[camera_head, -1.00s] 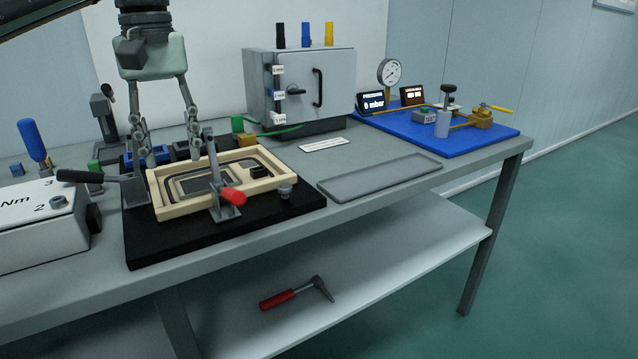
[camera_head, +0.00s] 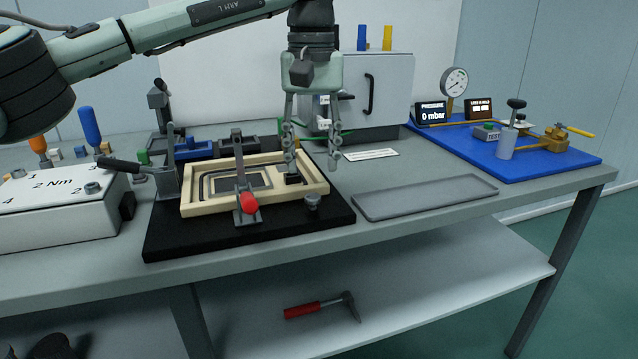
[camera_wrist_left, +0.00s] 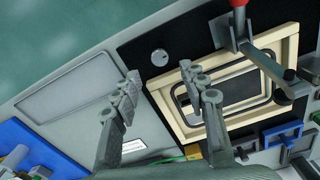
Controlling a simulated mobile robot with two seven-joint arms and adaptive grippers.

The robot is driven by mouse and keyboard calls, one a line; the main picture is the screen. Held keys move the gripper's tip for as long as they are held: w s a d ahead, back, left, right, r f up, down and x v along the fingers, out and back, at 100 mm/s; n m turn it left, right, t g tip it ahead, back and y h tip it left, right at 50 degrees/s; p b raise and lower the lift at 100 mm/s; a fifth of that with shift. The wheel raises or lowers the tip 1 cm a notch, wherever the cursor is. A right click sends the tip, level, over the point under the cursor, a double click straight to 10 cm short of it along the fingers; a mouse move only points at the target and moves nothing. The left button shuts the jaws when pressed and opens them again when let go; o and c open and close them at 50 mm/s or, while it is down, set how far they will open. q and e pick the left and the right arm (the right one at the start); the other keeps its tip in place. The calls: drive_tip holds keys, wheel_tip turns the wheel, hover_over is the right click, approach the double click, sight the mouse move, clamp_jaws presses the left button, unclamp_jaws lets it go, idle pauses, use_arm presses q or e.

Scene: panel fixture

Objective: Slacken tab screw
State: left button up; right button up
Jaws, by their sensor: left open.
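A small round grey knurled screw (camera_head: 312,202) stands on the black base plate (camera_head: 200,240), by the near right corner of the cream frame (camera_head: 215,208); I take it for the tab screw. It also shows in the left wrist view (camera_wrist_left: 159,57), just beyond and between the fingertips. My left gripper (camera_head: 312,160) points down above the right end of the frame, behind and above the screw. Its fingers are apart, with nothing between them, and they do not touch the screw. The left wrist view shows both fingers (camera_wrist_left: 160,84). My right gripper is not in view.
A red-handled clamp (camera_head: 247,203) crosses the frame, and a black-handled clamp (camera_head: 166,182) stands at its left. An empty grey tray (camera_head: 425,197) lies to the right. A grey cabinet (camera_head: 390,95) stands behind. A red-handled tool (camera_head: 302,311) lies on the lower shelf.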

sight(313, 195)
use_arm(q)
wheel_tip(313, 195, down, 6)
drive_tip(key=shift+r, duration=0.2)
clamp_jaws()
